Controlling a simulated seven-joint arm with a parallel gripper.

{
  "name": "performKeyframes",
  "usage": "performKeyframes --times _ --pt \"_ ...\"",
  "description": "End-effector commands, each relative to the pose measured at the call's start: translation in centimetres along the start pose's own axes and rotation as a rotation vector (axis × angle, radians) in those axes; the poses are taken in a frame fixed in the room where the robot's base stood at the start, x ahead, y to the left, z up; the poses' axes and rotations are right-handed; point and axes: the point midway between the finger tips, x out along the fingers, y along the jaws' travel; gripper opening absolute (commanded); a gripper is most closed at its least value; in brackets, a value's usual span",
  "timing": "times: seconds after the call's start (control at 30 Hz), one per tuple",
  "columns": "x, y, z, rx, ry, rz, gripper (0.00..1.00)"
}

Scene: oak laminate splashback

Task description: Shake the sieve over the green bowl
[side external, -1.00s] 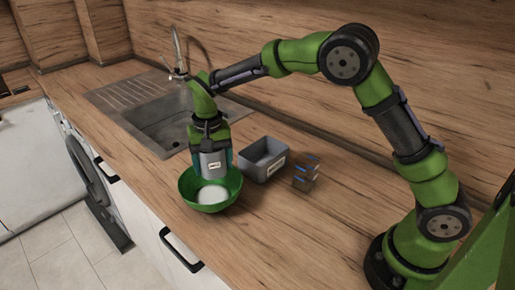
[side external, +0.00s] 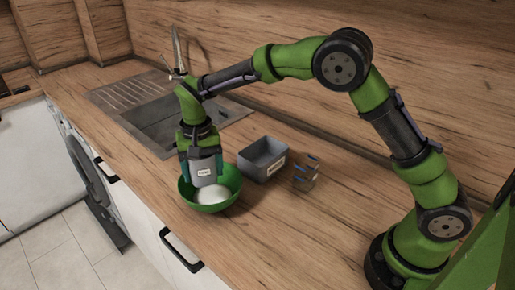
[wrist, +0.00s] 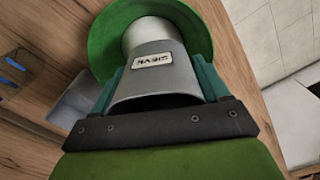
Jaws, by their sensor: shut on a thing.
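The sieve (side external: 208,178) is a grey cup with a pale label. My gripper (side external: 202,166) is shut on it, one teal finger on each side. The sieve also shows in the wrist view (wrist: 153,82), with its label facing the camera. The green bowl (side external: 231,188) stands on the counter under the sieve. The sieve is over the left part of the bowl in the side view. A round white patch (side external: 208,196) shows inside the bowl, partly hidden by the sieve. The bowl also shows in the wrist view (wrist: 107,42) beyond the sieve.
A grey open bin (side external: 263,160) with a label stands right of the bowl. A small item with blue parts (side external: 306,173) stands right of the bin. A sink (side external: 170,123) with a tap lies behind. The counter's front edge is close to the bowl.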

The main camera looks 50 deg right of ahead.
Motion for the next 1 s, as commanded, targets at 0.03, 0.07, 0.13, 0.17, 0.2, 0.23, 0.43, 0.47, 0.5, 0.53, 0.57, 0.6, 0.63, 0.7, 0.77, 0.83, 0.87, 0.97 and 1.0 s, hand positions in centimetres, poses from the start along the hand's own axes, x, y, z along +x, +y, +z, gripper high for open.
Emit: performKeyframes --times 0.03,0.07,0.13,0.17,0.2,0.23,0.43,0.47,0.5,0.53,0.57,0.6,0.63,0.7,0.77,0.83,0.87,0.97,1.0 --pt "-0.1 0.0 0.0 0.0 0.001 -0.001 0.38" --pt "-0.1 0.0 0.0 0.0 0.001 -0.001 0.38" --pt "-0.3 0.0 0.0 0.0 0.001 -0.001 0.38" --pt "-0.4 0.0 0.0 0.0 0.002 -0.001 0.38" --pt "-0.6 0.0 -0.1 0.0 0.002 -0.001 0.38" --pt "-0.7 0.0 -0.1 0.0 0.002 -0.001 0.38" --pt "-1.8 -0.1 -0.1 0.0 0.002 -0.002 0.38" --pt "-1.9 -0.1 0.0 0.0 0.002 -0.002 0.38" --pt "-2.1 0.0 0.0 0.0 0.001 -0.002 0.38" --pt "-2.3 0.0 0.0 0.0 0.002 -0.002 0.38" --pt "-2.4 0.0 0.0 -0.001 0.002 -0.002 0.38" --pt "-2.6 0.0 0.0 -0.001 0.002 -0.002 0.38" --pt "-2.8 0.0 0.0 -0.001 0.002 -0.001 0.38" --pt "-3.1 0.0 0.0 0.0 0.002 -0.001 0.38" --pt "-3.4 0.0 -0.1 -0.001 0.003 -0.001 0.38" --pt "-3.8 0.0 -0.1 0.0 0.002 -0.001 0.38" --pt "-3.9 0.0 0.0 0.0 0.001 -0.001 0.38" --pt "-4.4 0.0 0.0 0.0 0.002 -0.002 0.38" --pt "-4.6 0.0 0.0 0.0 0.002 -0.002 0.38"
